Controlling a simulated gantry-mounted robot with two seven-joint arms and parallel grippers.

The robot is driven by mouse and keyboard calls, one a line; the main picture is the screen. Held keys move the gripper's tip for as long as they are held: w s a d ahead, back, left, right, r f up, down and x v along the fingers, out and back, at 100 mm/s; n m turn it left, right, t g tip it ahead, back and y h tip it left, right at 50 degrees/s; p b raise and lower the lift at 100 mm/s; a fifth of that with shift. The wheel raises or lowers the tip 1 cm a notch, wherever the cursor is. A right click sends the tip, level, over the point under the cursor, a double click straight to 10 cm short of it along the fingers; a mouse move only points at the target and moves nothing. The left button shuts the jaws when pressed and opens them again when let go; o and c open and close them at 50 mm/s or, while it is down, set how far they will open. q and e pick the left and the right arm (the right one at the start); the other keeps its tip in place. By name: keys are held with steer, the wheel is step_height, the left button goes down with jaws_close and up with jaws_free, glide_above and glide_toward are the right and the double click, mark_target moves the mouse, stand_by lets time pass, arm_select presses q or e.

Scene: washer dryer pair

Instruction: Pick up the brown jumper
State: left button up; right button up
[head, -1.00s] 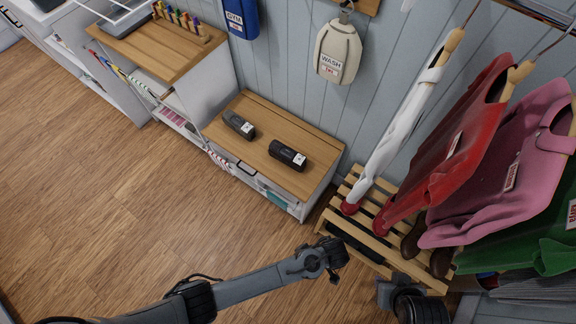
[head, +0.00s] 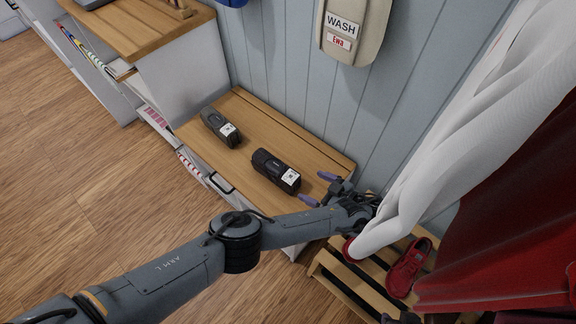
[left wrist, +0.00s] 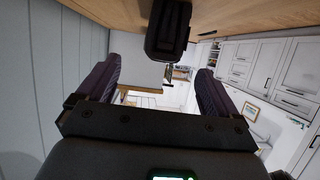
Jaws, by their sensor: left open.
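No brown jumper can be made out in either view. Hanging clothes show at the right of the head view: a white garment (head: 470,130) and a red garment (head: 520,235), both cut off by the frame edge. My left gripper (head: 317,189) is open and empty at the right end of the wooden bench top. Its purple-tipped fingers point toward a dark object with a white label (head: 276,171), apart from it. In the left wrist view, a dark object (left wrist: 167,30) shows beyond and between the open fingers (left wrist: 157,88).
A second dark labelled object (head: 220,128) lies on the bench (head: 240,105). A slatted rack (head: 355,285) with red shoes (head: 408,267) stands below the clothes. A beige WASH bag (head: 355,28) hangs on the panelled wall. The floor at left is clear.

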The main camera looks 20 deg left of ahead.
mark_target(299, 181)
arm_select(q)
steer(key=shift+w+a+f+b, duration=0.45)
steer(key=shift+w+a+f, duration=0.15)
steer(key=shift+a, duration=0.2)
steer(key=a, duration=0.2)
steer(key=a+f, duration=0.1)
steer(key=shift+s+a+b, duration=0.2)
steer(key=shift+s+b, duration=0.1)
steer(key=shift+b, duration=0.05)
steer(key=shift+w+a+f, duration=0.15)
steer(key=shift+w+a, duration=0.05)
steer(key=shift+w, duration=0.15)
steer(key=shift+w+a+f+b, duration=0.15)
steer(key=shift+b, duration=0.2)
steer(key=x, duration=0.1)
steer(key=b+x, duration=0.1)
steer(key=x, duration=0.1)
steer(key=b+x, duration=0.1)
steer(key=shift+s+a, duration=0.25)
steer(key=shift+a, duration=0.15)
steer(key=shift+w+d, duration=0.1)
arm_select(e)
steer(key=f, duration=0.5)
steer(key=shift+s+a+f, duration=0.1)
steer(key=shift+s, duration=0.25)
